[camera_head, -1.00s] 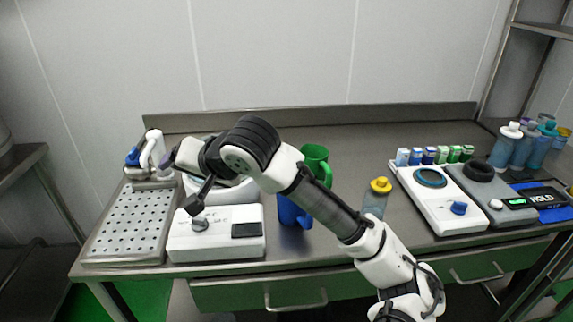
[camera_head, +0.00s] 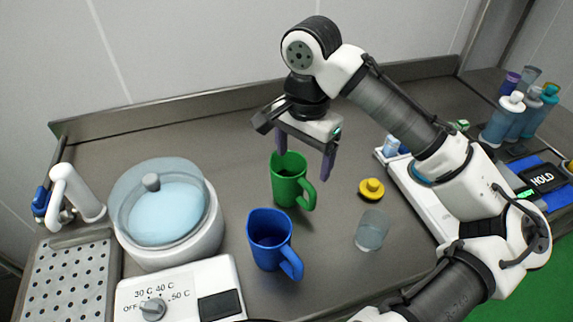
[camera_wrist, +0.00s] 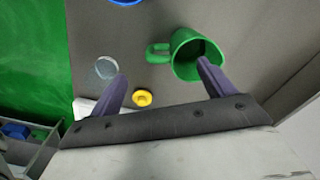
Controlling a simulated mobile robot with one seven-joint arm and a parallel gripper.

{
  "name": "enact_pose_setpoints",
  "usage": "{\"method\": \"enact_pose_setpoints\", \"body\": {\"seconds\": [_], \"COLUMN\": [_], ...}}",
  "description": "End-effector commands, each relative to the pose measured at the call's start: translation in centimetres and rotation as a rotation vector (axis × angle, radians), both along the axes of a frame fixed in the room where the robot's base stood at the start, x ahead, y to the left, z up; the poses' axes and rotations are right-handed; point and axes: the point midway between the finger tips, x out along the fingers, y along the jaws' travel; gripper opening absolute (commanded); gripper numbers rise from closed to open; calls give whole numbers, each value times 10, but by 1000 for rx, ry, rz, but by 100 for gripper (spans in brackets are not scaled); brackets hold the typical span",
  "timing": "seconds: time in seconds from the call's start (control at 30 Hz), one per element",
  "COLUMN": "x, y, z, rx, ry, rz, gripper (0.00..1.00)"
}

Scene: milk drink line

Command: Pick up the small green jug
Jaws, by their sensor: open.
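The small green jug (camera_head: 288,184) stands upright on the steel counter, with its handle toward the lower right in the head view. My gripper (camera_head: 303,160) is open above and just behind it, its two purple fingers pointing down. In the wrist view the green jug (camera_wrist: 190,56) shows its open mouth, with its handle to the left. One fingertip of my gripper (camera_wrist: 162,70) overlaps the jug's rim in that view; I cannot tell whether it touches. The other finger is apart from the jug. Nothing is held.
A blue jug (camera_head: 268,240) stands in front of the green one. A clear cup (camera_head: 371,231) and a yellow-capped piece (camera_head: 371,188) stand to the right. A lidded warmer (camera_head: 170,225) is at left. The counter behind the green jug is clear.

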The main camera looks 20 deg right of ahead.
Motion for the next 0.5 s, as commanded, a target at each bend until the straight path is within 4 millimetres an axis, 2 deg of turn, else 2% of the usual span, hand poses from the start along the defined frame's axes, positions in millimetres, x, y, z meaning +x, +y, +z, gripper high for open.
{"method": "enact_pose_setpoints", "body": {"seconds": [0.17, 0.5], "x": [-2, -1], "y": [-2, -2], "z": [-7, -69], "rx": [0, -1], "ry": [7, 7], "rz": [-6, -6], "gripper": [81, 81]}}
